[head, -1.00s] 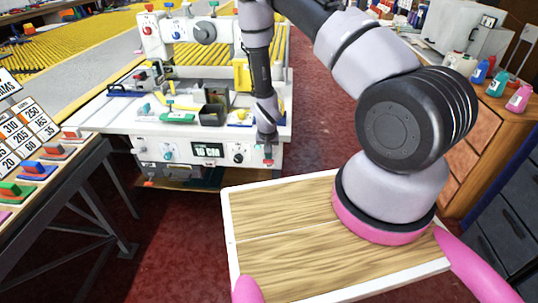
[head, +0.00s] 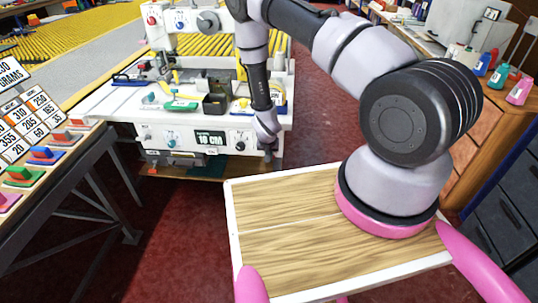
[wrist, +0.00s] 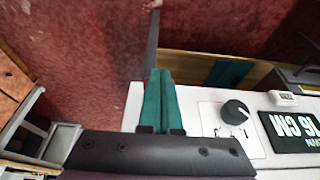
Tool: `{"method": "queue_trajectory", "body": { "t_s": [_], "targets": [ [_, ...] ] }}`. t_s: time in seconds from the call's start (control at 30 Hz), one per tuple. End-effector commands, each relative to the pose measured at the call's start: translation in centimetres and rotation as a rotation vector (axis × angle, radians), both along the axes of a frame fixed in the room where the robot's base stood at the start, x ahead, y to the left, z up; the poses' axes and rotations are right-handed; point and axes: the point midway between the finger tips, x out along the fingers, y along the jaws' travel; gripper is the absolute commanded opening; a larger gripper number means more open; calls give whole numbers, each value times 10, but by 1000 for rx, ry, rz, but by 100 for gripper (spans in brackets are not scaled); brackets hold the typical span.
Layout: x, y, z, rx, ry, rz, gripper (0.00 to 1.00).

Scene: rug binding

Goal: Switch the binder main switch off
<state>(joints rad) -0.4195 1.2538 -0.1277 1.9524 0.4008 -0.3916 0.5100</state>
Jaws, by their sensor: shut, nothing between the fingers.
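The binder (head: 110,104) is a white machine with a front panel (head: 180,128). My gripper (head: 268,156) is at the panel's right end, to the right of the dial. In the wrist view its teal fingers (wrist: 158,90) are shut together, empty, in front of the panel's end. I cannot make out the main switch; that end of the panel is partly hidden by my gripper.
Small coloured parts and a dark bin (head: 216,103) stand on the binder's top. A side table with coloured blocks (head: 42,153) is at left. A wooden cabinet (head: 470,140) is at right.

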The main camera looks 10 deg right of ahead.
Motion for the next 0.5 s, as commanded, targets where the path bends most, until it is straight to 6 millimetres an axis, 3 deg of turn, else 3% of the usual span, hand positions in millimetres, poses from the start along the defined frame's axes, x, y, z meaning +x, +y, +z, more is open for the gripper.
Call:
{"method": "queue_trajectory", "body": {
  "t_s": [0.5],
  "targets": [
    [0,0,-7,0,0,0,0]
  ]
}}
